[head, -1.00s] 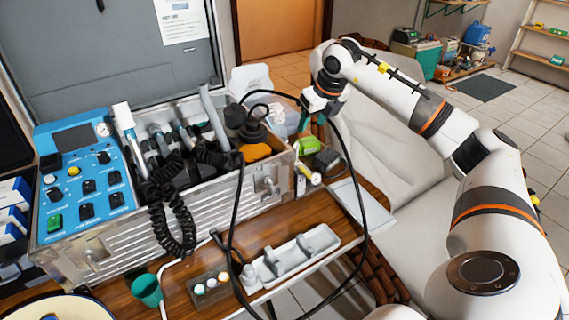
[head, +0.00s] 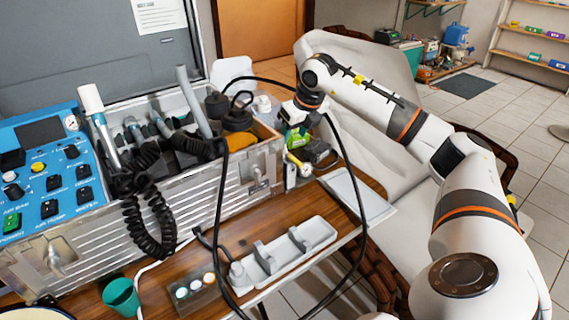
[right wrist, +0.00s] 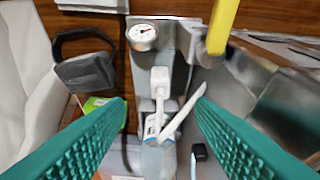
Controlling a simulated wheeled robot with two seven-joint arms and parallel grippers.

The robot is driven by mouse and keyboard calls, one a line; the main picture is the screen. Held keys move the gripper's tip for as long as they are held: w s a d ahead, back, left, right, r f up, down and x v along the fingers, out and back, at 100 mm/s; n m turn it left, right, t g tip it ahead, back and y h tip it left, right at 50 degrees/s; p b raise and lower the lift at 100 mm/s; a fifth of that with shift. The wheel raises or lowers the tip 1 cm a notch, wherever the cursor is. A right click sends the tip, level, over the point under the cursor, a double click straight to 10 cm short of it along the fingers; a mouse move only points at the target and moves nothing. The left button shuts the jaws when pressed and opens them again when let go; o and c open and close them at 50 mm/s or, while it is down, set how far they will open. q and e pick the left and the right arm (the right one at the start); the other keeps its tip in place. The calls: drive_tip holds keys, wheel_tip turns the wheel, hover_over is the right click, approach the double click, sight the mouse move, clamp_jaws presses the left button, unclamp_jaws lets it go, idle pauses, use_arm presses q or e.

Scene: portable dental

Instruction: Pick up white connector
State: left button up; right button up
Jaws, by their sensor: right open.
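My right gripper (right wrist: 162,112) is open, with its two ridged green fingers spread and nothing held between them. A white piece with a slanted arm, which looks like the white connector (right wrist: 160,82), shows between and beyond the fingertips in the right wrist view. It sits on a grey metal fitting. I cannot clearly make it out in the head view. There, my right gripper (head: 297,114) is low over the right end of the metal case, and its fingertips are hard to tell apart from the green item behind. My left gripper is not in view.
A round gauge (right wrist: 142,34), a yellow handle (right wrist: 223,22) and a dark looped item (right wrist: 85,68) crowd the area. The metal case (head: 185,205) stands to the left, and a black cable (head: 352,190) arcs in front. A grey tray (head: 290,252) lies at the front.

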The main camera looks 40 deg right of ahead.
sight(286, 150)
drive_tip(key=b+x, duration=0.1)
drive_tip(key=x, duration=0.9)
drive_tip(key=shift+f, duration=0.15)
drive_tip(key=shift+w+f, duration=0.1)
drive_tip(key=shift+f, duration=0.1)
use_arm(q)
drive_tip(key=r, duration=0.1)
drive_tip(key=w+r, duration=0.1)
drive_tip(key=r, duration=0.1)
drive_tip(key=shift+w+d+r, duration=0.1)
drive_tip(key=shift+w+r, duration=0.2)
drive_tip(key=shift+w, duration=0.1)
use_arm(e)
drive_tip(key=shift+c, duration=0.3)
drive_tip(key=c, duration=1)
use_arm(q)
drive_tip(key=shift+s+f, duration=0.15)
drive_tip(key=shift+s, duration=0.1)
use_arm(e)
drive_tip(key=shift+r, duration=0.1)
drive_tip(key=shift+r, duration=0.25)
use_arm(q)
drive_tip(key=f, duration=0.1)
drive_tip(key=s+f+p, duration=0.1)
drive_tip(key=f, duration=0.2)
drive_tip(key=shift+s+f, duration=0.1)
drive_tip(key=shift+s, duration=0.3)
use_arm(e)
wheel_tip(286, 150, up, 9)
drive_tip(key=shift+r, duration=0.25)
